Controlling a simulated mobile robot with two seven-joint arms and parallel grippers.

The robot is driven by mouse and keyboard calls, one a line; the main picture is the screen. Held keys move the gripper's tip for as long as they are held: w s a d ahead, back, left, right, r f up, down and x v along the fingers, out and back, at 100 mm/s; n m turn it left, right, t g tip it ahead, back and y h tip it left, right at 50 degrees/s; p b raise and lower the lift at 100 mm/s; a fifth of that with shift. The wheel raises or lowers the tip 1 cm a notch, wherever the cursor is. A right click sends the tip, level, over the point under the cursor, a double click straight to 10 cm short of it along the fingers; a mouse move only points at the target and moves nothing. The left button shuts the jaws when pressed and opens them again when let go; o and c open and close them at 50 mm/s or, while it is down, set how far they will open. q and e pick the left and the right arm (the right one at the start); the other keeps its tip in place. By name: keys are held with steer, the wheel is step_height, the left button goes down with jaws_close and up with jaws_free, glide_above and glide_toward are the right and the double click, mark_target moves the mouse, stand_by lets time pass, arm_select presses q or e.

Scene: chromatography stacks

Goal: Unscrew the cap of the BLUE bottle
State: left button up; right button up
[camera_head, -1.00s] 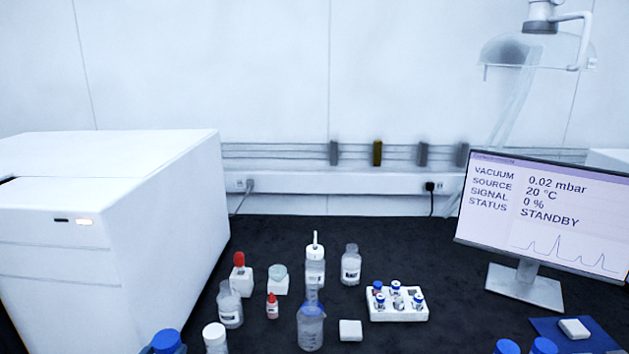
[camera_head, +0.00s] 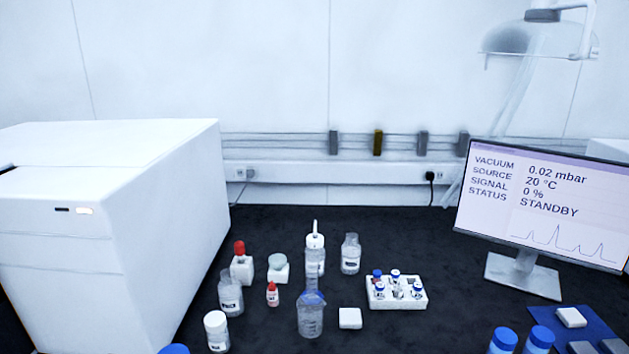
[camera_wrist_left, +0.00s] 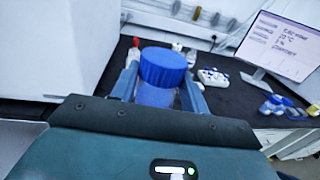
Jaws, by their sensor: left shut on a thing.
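A bottle with a large ribbed blue cap (camera_wrist_left: 163,67) and a bluish see-through body (camera_wrist_left: 155,96) stands between the fingers of my left gripper (camera_wrist_left: 160,90) in the left wrist view. The gripper is shut on the bottle's body, just below the cap, with one finger on each side. The cap is on the bottle. My right gripper is in neither view.
Two blue-capped bottles (camera_head: 503,341) (camera_head: 539,339) stand at the lower right. A white instrument (camera_head: 110,230) fills the left; a monitor (camera_head: 540,205) stands right.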

arm_select(q)
steer(key=shift+s+d+r+n+y, duration=0.2)
steer(key=shift+d+r+n+y, duration=0.25)
steer(key=shift+d+y, duration=0.2)
steer(key=shift+s+d+r+n+y, duration=0.25)
steer(key=shift+d+n+y, duration=0.25)
steer(key=shift+y, duration=0.25)
steer(key=shift+w, duration=0.1)
